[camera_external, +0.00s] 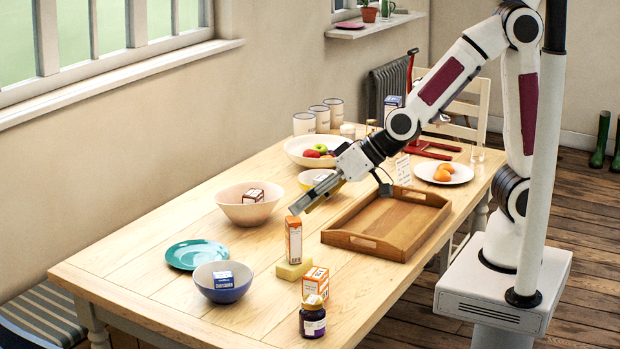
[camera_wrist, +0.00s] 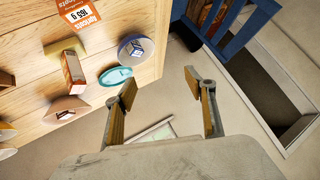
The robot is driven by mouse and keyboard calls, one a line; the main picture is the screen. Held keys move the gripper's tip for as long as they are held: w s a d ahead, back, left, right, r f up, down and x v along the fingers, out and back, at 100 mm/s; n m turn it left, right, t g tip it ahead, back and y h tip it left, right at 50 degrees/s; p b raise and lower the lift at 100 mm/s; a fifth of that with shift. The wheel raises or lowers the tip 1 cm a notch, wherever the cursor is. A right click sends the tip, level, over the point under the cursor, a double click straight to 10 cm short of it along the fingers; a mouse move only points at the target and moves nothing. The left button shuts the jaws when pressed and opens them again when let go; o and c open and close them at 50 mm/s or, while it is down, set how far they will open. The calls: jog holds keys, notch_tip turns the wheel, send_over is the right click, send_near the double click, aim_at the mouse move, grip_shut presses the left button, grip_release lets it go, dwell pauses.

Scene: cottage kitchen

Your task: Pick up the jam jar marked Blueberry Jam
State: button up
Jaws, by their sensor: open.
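An orange-white box (camera_external: 315,284) stands right behind the jar. A taller box (camera_external: 293,240) and a yellow sponge-like block (camera_external: 293,270) are farther back. A blue bowl (camera_external: 222,292) holding a small box, a teal plate (camera_external: 196,255) and a wooden tray (camera_external: 352,241) are around them.

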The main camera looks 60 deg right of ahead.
jog(key=a+f, duration=0.6)
jog(key=a, duration=0.1)
jog(key=t+h, duration=0.5)
jog(key=t, duration=0.4)
send_near(322, 311)
jog(key=w, duration=0.2)
jog(key=w+a, duration=0.1)
jog(key=w, duration=0.2)
jog(key=shift+s+d+f+m+t, duration=0.2)
jog(key=shift+d+m+t, duration=0.1)
jog(key=shift+d+m, duration=0.15)
jog(key=shift+w, duration=0.2)
jog(key=shift+w, duration=1.15)
